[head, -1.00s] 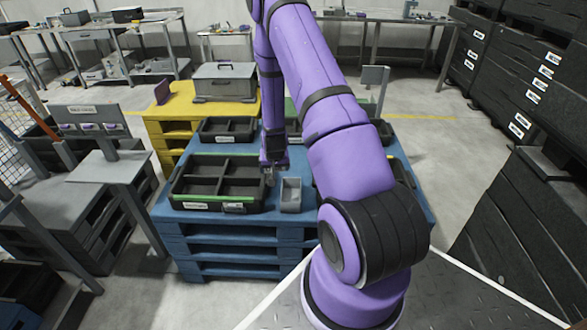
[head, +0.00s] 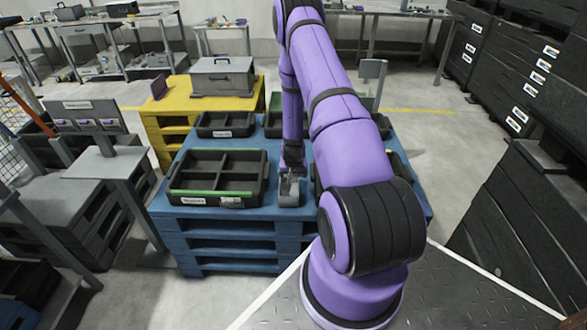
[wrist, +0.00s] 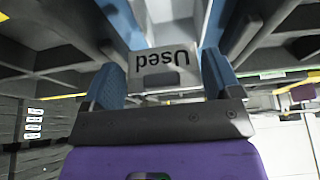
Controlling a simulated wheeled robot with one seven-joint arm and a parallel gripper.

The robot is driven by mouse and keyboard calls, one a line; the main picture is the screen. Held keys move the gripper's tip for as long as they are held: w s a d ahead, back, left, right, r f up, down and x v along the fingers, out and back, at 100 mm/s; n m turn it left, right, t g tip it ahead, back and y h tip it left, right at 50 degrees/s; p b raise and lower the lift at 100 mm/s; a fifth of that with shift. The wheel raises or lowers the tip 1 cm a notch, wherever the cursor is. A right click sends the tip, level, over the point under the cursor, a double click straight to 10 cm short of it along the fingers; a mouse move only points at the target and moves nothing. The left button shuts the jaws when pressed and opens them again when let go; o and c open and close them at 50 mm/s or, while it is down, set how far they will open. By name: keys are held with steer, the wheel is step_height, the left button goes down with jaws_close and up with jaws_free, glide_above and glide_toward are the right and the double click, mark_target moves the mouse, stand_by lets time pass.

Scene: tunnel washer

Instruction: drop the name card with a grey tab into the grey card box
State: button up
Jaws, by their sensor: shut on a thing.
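The grey card box (head: 290,198) is a small open box on the blue pallet, just right of the near black tray. In the wrist view, a pale grey face marked "Used" (wrist: 180,57), upside down, shows beyond my fingers. It looks like the box's front. My gripper (head: 291,173) is over the box in the head view, very close to its top. In the wrist view its two blue fingers (wrist: 162,85) are shut on a small darker grey piece (wrist: 159,80), which appears to be the name card's tab. The rest of the card cannot be made out.
Black divided trays stand on the blue pallet (head: 240,230), the near one (head: 262,180) beside the box. A yellow pallet (head: 165,118) with a grey case (head: 222,78) stands behind. A grey stand (head: 105,165) is at left. Black crates (head: 490,80) stack at right.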

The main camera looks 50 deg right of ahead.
steer(key=shift+f, duration=0.25)
steer(key=o, duration=0.7)
steer(key=shift+r, duration=0.1)
steer(key=v, duration=1)
steer(key=shift+s+a+r, duration=0.1)
steer(key=shift+s+r, duration=0.05)
steer(key=shift+r, duration=0.1)
